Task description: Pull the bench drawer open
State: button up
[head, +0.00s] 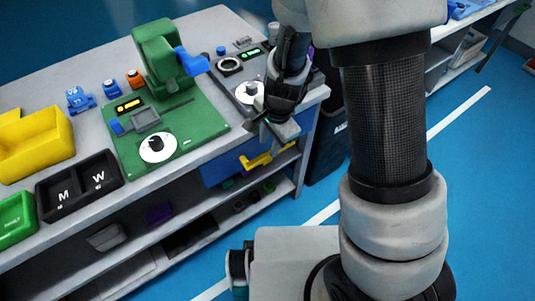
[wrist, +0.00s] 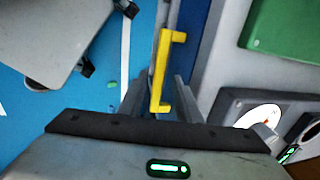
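The bench drawer (head: 222,168) has a blue front under the bench top's front edge and looks shut. Its yellow bar handle (head: 265,158) sticks out from the front. My gripper (head: 268,130) is above the handle, beside the bench edge, pointing down. The fingers are open and no contact with the handle is visible. The lower ends of the fingers are partly hidden by the gripper body in the wrist view.
The bench top (head: 205,135) carries a green press fixture (head: 160,60), a grey test board, a yellow bin (head: 35,145) and black bins marked M and W. Shelves with small parts lie below. A dark bin (head: 328,140) stands right of the drawer.

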aim_at(267, 154)
jog(key=f, duration=0.1)
jog(key=f+b, duration=0.1)
jog(key=f, duration=0.1)
jog(key=w+f, duration=0.1)
jog(key=f, duration=0.1)
jog(key=shift+a+f+b, duration=0.2)
jog(key=shift+a+b, duration=0.1)
grip_shut()
